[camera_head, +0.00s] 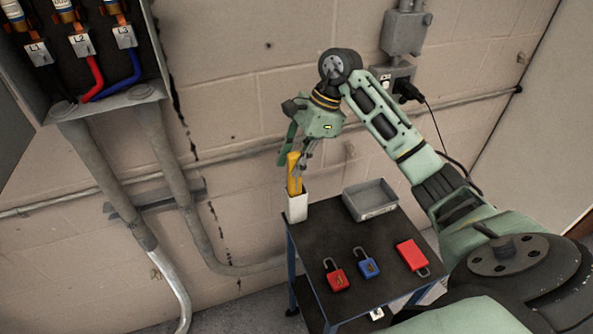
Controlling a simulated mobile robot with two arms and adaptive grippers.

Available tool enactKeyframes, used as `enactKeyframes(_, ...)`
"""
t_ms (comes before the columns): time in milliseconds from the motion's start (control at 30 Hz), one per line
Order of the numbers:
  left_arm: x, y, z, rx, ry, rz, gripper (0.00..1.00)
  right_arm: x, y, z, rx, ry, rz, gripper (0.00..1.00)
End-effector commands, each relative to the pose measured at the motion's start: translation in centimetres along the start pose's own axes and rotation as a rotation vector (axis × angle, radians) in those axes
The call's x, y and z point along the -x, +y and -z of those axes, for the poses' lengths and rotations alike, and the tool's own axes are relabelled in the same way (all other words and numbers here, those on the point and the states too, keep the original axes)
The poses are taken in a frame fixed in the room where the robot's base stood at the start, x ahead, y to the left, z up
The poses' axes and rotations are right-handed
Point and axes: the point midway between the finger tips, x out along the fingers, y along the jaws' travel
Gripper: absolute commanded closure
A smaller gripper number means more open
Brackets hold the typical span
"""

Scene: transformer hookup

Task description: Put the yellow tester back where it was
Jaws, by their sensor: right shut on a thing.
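The yellow tester (294,181) stands upright with its lower part inside a white open-topped holder (297,208) at the back left corner of the cart. My right gripper (298,158) is shut on the tester's upper end, pointing down from above. The gripper's fingers partly hide the top of the tester. I cannot tell whether the tester rests on the holder's bottom. My left gripper is not in view.
The dark cart top (335,235) also carries a grey tray (370,201), a red padlock (336,279), a blue padlock (368,266) and a red tag-like item (412,255). An open electrical box (100,95) with cables hangs upper left. A wall outlet (392,78) is behind my arm.

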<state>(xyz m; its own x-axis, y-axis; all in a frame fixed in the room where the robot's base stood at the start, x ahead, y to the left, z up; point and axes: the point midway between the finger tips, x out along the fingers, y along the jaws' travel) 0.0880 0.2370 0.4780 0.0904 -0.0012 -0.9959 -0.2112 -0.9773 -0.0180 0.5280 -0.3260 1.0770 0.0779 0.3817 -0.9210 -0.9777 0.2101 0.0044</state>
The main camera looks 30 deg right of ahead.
Motion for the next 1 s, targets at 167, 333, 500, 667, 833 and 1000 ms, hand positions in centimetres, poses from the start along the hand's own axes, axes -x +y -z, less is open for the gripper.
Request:
enactKeyframes(167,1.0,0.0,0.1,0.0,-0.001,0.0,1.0,-1.9,0.1,0.7,-0.002,-0.001,-0.005,1.0)
enactKeyframes(333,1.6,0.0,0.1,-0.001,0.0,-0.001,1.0,-3.8,0.0,1.6,-0.001,-0.001,-0.001,1.0)
enactKeyframes(500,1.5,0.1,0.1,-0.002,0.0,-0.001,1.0,-4.1,0.0,1.7,0.0,0.001,0.001,1.0)
enactKeyframes(667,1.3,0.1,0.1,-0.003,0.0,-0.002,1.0,-4.2,0.0,1.8,0.001,0.001,0.001,1.0)
enactKeyframes(833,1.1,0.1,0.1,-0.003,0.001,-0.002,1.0,-4.4,0.0,1.8,0.001,0.0,0.0,0.74)
enactKeyframes(1000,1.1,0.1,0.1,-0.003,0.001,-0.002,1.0,-4.4,0.0,1.8,0.0,0.0,0.0,0.62)
